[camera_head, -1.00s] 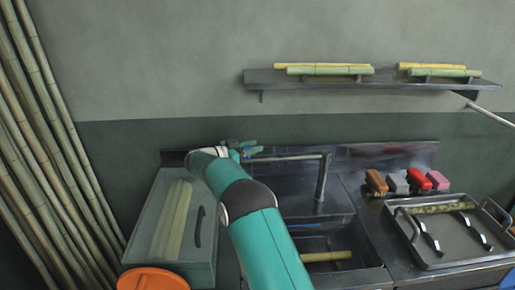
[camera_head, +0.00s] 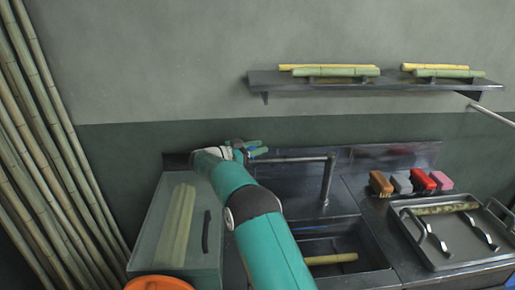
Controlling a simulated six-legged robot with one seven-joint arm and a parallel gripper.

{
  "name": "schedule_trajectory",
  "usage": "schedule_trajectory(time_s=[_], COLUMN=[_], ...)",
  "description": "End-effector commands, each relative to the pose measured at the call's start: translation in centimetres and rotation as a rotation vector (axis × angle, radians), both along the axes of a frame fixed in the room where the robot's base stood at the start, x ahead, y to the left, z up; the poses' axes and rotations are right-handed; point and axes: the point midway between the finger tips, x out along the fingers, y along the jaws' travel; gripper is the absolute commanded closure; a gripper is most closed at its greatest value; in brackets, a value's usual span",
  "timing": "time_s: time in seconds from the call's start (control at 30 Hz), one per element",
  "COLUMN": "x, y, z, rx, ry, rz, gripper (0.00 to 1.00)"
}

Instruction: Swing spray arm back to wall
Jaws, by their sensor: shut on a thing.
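The spray arm (camera_head: 295,159) is a thin grey metal pipe over the sink. It runs level to the left from the top of an upright metal post (camera_head: 327,183) behind the basin. My gripper (camera_head: 254,150) is at the pipe's left end, close to the back panel, with its green and blue fingers shut on the pipe. My own arm hides part of the grip and the area below it.
The sink basin (camera_head: 355,243) holds a yellow cane piece (camera_head: 330,259). Several coloured brushes (camera_head: 422,181) and a metal tray (camera_head: 468,255) are right. A shelf (camera_head: 360,86) with canes hangs above.

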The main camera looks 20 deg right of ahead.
Motion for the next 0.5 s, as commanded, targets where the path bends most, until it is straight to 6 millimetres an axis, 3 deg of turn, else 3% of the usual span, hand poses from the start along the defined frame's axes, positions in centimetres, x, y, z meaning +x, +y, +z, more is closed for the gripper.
schedule_trajectory(time_s=[0.07, 0.1, 0.17, 0.5], x=[0.3, 0.32, 0.32, 0.27], y=[-0.16, -0.17, -0.16, 0.11], z=[-0.16, -0.15, -0.13, 0.01], rx=[0.0, 0.0, 0.0, 0.0], ry=[-0.001, -0.001, -0.001, -0.002], rz=[0.01, 0.011, 0.01, 0.005], gripper=[1.0, 0.59, 0.47, 0.45])
